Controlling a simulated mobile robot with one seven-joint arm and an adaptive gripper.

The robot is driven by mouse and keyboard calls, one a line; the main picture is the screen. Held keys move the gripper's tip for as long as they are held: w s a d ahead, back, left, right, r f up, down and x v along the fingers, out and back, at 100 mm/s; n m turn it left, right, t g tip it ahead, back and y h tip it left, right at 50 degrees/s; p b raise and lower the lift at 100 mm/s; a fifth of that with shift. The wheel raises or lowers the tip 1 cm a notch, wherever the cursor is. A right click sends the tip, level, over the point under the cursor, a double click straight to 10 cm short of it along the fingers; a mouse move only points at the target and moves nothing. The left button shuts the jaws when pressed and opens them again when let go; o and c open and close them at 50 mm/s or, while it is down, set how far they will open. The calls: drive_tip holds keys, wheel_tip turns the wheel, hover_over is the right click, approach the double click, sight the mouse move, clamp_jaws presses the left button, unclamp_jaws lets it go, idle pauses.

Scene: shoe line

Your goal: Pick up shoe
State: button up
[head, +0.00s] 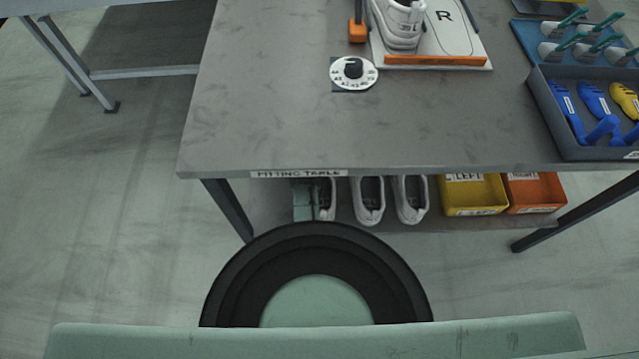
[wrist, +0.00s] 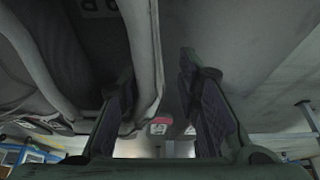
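In the head view a white shoe (head: 401,24) stands on a white board marked R (head: 445,38), on the fitting table's top, cut off by the top edge. More white shoes (head: 369,199) sit under the table front. In the wrist view my gripper (wrist: 160,95) has its two dark fingers apart. A large pale-rimmed grey shape (wrist: 145,50), which looks like a shoe up close, fills the left; its rim runs between the fingers. The left finger is on its inner side, the right finger outside. I cannot tell whether either touches. My gripper is not in the head view.
The fitting table (head: 250,120) has a round dial (head: 354,72) on top. A dark tray (head: 595,145) of blue and yellow items stands at right. A yellow bin (head: 472,196) and an orange bin (head: 535,193) sit below.

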drive_tip(key=shift+w+f, duration=0.15)
drive_tip(key=shift+f, duration=0.1)
drive_tip(key=shift+c, duration=0.5)
clamp_jaws()
